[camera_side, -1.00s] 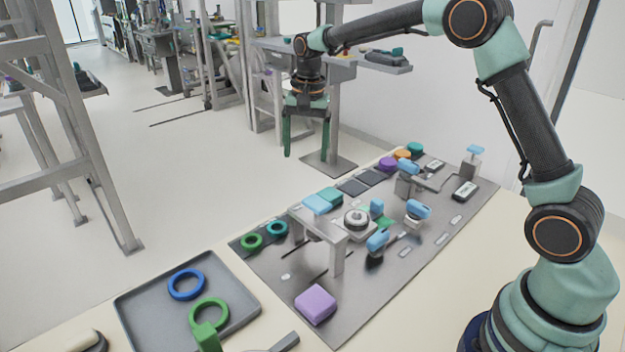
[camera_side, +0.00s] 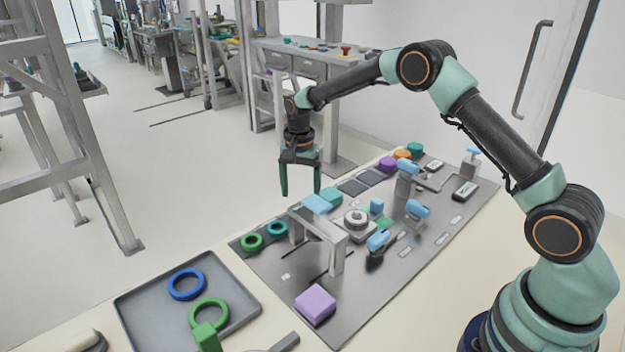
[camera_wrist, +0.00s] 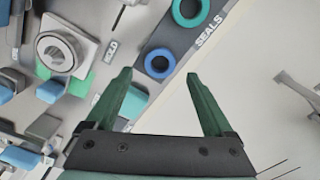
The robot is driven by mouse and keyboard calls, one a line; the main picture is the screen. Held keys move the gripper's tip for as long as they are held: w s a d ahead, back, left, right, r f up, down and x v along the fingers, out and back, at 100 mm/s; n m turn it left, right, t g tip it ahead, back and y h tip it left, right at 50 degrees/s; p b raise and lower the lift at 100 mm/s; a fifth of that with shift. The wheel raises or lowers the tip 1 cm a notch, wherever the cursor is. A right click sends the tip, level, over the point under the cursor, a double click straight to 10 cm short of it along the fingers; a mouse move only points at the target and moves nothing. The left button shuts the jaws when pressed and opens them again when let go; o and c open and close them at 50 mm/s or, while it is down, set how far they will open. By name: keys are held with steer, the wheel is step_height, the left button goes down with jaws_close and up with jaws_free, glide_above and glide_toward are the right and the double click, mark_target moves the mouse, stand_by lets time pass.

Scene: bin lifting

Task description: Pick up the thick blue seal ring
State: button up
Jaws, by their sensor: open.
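On the board's near-left strip, in the side view, lie a small teal-blue ring (camera_side: 277,234) and a green ring (camera_side: 252,247). The wrist view shows them beside the SEALS label as a thick blue ring (camera_wrist: 146,66) and a teal-green ring (camera_wrist: 190,24). A larger blue ring (camera_side: 186,297) lies in the grey tray (camera_side: 138,302). I cannot tell for sure which blue ring is the thick seal ring. My gripper (camera_side: 300,193) is open and empty, pointing down, high above the board's far-left edge. In the wrist view the SEALS blue ring appears between my fingertips, but below them.
A large green ring (camera_side: 208,326) is also in the tray. A grey bridge-like stand (camera_side: 331,237) rises right of the seal strip. A purple block (camera_side: 315,304) sits at the near end of the board. Several blue-handled parts stand farther right.

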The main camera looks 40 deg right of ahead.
step_height(320, 180, down, 4)
steer(key=shift+f, duration=0.2)
jaws_close()
steer(key=shift+r, duration=0.1)
